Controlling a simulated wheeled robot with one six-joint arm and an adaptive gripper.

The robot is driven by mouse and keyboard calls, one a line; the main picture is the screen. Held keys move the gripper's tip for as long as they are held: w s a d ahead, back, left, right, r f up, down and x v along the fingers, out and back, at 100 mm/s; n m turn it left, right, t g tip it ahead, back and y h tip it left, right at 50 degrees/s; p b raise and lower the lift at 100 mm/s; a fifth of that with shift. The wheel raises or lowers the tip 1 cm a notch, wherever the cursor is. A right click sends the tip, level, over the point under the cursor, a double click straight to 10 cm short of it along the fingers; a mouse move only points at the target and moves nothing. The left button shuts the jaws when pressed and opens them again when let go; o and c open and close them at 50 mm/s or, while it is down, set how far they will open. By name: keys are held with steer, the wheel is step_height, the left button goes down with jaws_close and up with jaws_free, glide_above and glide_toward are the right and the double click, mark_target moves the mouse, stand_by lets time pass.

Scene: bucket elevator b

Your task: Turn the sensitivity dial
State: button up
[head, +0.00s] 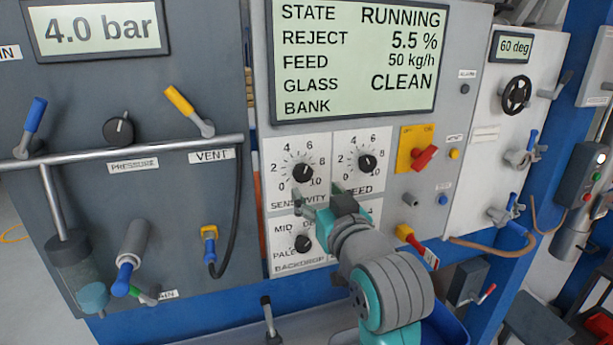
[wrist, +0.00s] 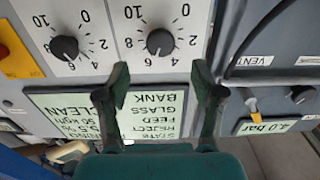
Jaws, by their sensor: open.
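The sensitivity dial (head: 302,172) is a black round knob on a white plate with a scale from 0 to 10. It also shows in the wrist view (wrist: 160,41), where the panel is upside down. Its exact setting is too small to read surely. My gripper (head: 320,195) is open, with its fingertips just below the dial in the head view. In the wrist view my gripper (wrist: 160,73) has its fingers spread on either side of the dial's line, with nothing between them. The dial lies beyond the fingertips, apparently untouched.
The feed dial (head: 367,163) is close on the right, and the backdrop dial (head: 303,243) is below. A red switch on a yellow plate (head: 415,136) sits farther right. The display (head: 355,60) is above. A rail (head: 130,147) with levers crosses the left panel.

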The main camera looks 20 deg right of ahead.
mark_target(304, 176)
steer(key=w, duration=0.8)
steer(key=shift+w, duration=0.15)
steer(key=shift+c, duration=0.3)
steer(key=c, duration=1.1)
